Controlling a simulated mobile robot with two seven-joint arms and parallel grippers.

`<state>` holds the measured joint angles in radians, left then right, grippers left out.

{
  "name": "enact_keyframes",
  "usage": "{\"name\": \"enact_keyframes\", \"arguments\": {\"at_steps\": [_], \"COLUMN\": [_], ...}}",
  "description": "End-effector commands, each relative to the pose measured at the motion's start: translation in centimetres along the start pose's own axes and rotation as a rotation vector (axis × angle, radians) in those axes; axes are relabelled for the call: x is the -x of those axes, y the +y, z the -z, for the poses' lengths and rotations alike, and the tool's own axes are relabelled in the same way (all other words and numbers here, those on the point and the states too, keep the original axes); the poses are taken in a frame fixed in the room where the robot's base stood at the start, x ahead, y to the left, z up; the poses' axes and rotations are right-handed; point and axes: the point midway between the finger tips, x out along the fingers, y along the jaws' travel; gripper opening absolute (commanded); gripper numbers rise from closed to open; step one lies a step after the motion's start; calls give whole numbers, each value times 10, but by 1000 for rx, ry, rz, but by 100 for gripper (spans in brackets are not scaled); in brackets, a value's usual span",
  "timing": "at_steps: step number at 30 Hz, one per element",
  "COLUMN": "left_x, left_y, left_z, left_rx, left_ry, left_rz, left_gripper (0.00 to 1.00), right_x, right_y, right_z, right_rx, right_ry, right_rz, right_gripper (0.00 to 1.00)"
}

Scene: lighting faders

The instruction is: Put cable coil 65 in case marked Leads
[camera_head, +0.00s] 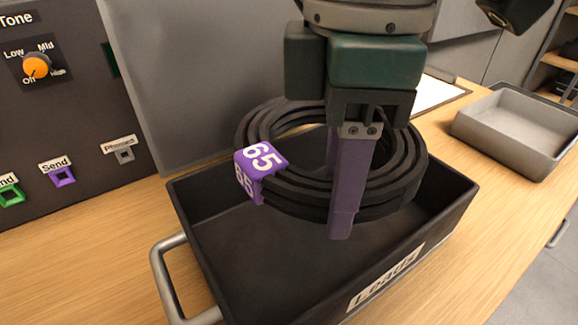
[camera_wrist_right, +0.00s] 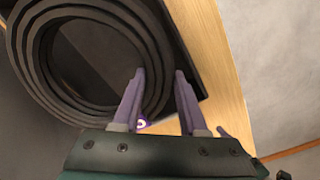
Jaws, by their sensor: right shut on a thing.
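The black cable coil (camera_head: 395,190) has a purple tag (camera_head: 257,168) reading 65. My right gripper (camera_head: 345,225) is shut on the coil's band, with purple fingers reaching down around it. The coil hangs roughly level over the black open case (camera_head: 240,255), whose front label (camera_head: 385,277) reads Leads. The coil hides part of the case's inside; the part I see looks empty. In the right wrist view the coil (camera_wrist_right: 62,95) sits at the left, with its band between the fingers (camera_wrist_right: 158,85). My left gripper is not in view.
A grey open tray (camera_head: 515,130) stands at the right on the wooden table (camera_head: 485,225). A grey upright board (camera_head: 205,75) is behind the case. A metal handle (camera_head: 165,275) sticks out from the case's left side.

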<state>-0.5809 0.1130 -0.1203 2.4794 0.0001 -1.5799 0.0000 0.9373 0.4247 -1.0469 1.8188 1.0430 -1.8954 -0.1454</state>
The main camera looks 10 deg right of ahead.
Motion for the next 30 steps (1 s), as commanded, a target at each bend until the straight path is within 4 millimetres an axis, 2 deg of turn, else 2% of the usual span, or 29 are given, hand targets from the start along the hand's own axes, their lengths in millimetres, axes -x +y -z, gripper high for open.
{"name": "enact_keyframes", "arguments": {"at_steps": [1, 3, 6, 9, 16, 23, 30], "left_x": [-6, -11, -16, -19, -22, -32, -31], "left_y": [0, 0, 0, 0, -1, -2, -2], "left_z": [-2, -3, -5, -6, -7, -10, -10], "left_rx": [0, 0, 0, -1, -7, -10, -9], "left_ry": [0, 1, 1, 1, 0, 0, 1], "left_rz": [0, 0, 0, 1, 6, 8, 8], "left_gripper": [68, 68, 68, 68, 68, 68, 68], "right_x": [-18, -38, -61, -76, -93, -127, -127], "right_y": [0, 0, 0, 0, 0, 0, 1], "right_z": [-1, -1, -1, -1, 0, 0, 0], "right_rx": [-2, -2, -3, -2, -2, -2, -2], "right_ry": [-2, -3, -1, -1, 0, 0, 1], "right_rz": [2, 1, 0, -2, -2, -2, -4], "right_gripper": [0, 0, 0, 0, 0, 0, 0]}}
